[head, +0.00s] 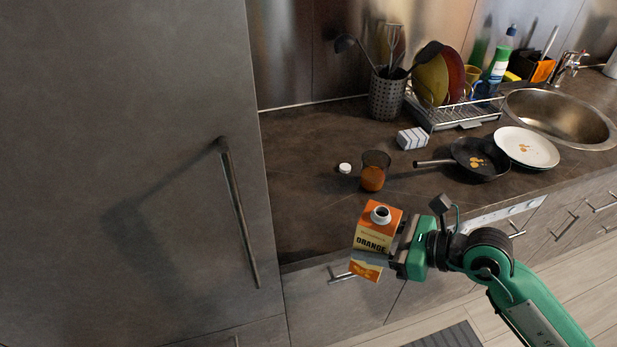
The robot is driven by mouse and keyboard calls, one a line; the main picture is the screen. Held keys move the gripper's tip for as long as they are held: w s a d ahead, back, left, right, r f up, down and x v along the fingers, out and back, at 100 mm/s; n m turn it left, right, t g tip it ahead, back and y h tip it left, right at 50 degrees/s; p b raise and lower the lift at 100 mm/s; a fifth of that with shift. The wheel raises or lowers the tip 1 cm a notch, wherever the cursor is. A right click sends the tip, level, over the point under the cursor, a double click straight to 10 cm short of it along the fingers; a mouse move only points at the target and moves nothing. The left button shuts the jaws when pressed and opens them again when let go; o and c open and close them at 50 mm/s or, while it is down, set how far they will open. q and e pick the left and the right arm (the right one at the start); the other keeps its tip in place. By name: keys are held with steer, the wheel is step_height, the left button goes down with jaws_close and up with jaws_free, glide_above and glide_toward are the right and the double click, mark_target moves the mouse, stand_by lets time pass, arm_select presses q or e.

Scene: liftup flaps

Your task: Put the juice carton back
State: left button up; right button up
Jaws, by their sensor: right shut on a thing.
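An orange and cream juice carton (374,222) with the word ORANGE on it is held in front of the counter edge, in the middle of the head view. Its round spout on top is dark and shows no cap. My right gripper (385,258) is shut on the carton from the right, with a finger across its front. A small white cap (345,168) lies on the counter behind the carton. A glass (374,172) with orange juice stands beside the cap. A tall grey cabinet door (170,170) with a long vertical handle (240,215) is shut at the left. My left gripper is out of view.
A dark pan (478,158) and a white plate (526,147) lie on the counter (300,170) near the sink (560,115). A utensil holder (387,95) and a dish rack (455,112) stand at the back. The counter's left part is clear.

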steer(key=w+d+f+m+t, duration=0.1)
steer(key=w+d, duration=0.1)
steer(key=d, duration=0.4)
steer(key=w+d+f+m+t+h, duration=0.1)
steer(key=w+d+f+t, duration=0.1)
steer(key=d, duration=0.5)
steer(key=shift+w+m, duration=0.4)
steer(key=shift+w, duration=0.1)
steer(key=shift+w+a+r, duration=0.1)
steer(key=shift+a+r, duration=0.1)
steer(key=shift+d+f, duration=0.15)
